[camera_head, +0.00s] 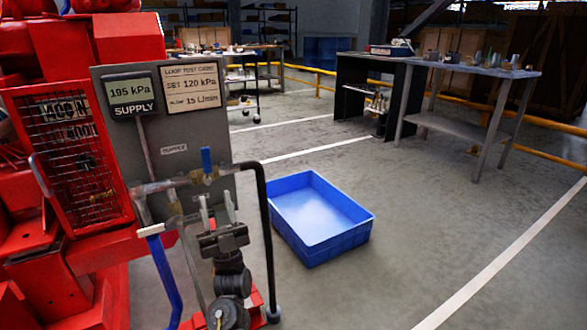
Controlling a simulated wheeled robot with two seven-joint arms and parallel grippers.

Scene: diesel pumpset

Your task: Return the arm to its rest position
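My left gripper (216,204) is in front of the grey panel (228,140), its dark wrist coming up from below. Its two pale fingers point up and stand apart, with nothing seen between them. The fingertips show just below the horizontal pipe and its valve with an upright blue lever (206,160); the gripper appears clear of the lever. The supply display (132,92) reads 105 kPa. The card (191,88) beside it says SET 120 kPa and ALLOW 15 L/min. My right gripper is not in view.
The red pumpset (60,45) with a mesh guard (75,150) fills the left. A black pipe (264,220) bends down right of my gripper; a blue hose (165,270) hangs left. An empty blue crate (340,245) sits on the floor. A workbench (470,70) stands behind; the right floor is clear.

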